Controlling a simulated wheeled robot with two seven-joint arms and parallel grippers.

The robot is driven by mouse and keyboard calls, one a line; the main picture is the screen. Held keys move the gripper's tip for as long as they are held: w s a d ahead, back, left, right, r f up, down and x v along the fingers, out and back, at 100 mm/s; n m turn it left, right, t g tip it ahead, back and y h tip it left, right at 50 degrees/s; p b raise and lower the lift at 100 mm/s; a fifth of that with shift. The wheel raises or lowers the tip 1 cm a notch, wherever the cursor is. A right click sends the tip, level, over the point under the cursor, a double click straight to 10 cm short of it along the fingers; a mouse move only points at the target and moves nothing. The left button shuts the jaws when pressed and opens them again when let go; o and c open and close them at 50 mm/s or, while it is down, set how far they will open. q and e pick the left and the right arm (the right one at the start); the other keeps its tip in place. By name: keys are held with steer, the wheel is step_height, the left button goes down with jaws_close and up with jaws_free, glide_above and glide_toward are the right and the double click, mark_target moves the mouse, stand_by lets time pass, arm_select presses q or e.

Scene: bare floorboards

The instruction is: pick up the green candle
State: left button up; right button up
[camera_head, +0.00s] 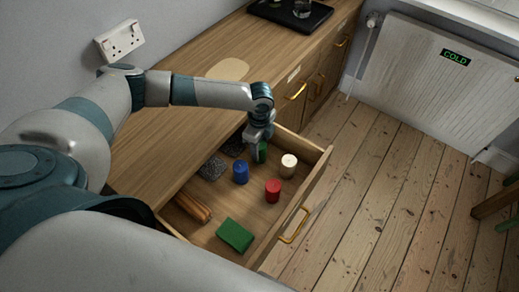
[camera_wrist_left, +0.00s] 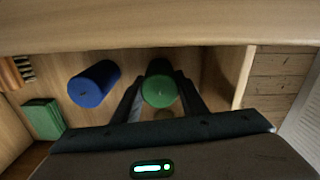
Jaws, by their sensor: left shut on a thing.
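The green candle (camera_head: 261,153) stands upright at the far end of the open drawer (camera_head: 310,193) in the head view. My left gripper (camera_head: 258,146) reaches down over it from above and is shut on it. In the left wrist view the candle (camera_wrist_left: 160,88) sits between the two dark fingers of the gripper (camera_wrist_left: 161,98). Part of the candle is hidden by the fingers. I cannot tell whether its base touches the drawer floor. My right gripper is not in view.
In the drawer are a blue candle (camera_head: 240,172), a red candle (camera_head: 273,190), a white candle (camera_head: 288,165), a green block (camera_head: 235,235), brown sticks (camera_head: 194,207) and dark coasters (camera_head: 212,168). The wooden counter (camera_head: 185,125) overhangs the drawer's back. A black tray (camera_head: 290,14) stands far off.

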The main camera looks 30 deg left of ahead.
arm_select(q)
steer(key=shift+r, duration=0.15)
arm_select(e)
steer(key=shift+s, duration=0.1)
